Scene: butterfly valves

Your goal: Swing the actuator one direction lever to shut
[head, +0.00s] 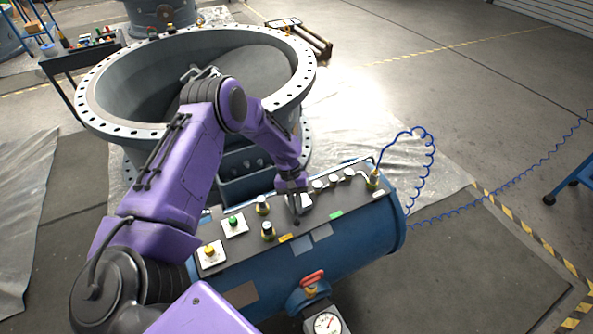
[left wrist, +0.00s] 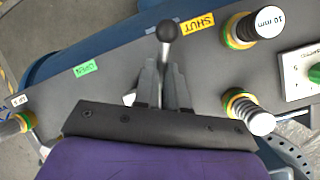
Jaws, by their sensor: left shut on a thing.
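The direction lever, with a dark ball knob (left wrist: 167,31), stands on the dark control panel in the left wrist view. My left gripper (left wrist: 162,78) is shut on its shaft, with the knob showing beyond the fingertips. The yellow SHUT label (left wrist: 196,23) is close to the right of the knob. The green OPEN label (left wrist: 86,68) is farther off to the left. In the head view my left gripper (head: 297,210) is over the panel (head: 225,258), and it mostly hides the lever. My right gripper is not in view.
Yellow-ringed fittings (left wrist: 252,27) and (left wrist: 247,110) stand right of the lever, beside a green button plate (left wrist: 304,73). The panel tops a blue cylinder (head: 350,262) with a red-handled valve (head: 312,279) and gauge (head: 327,322). A large flanged valve body (head: 118,125) stands behind.

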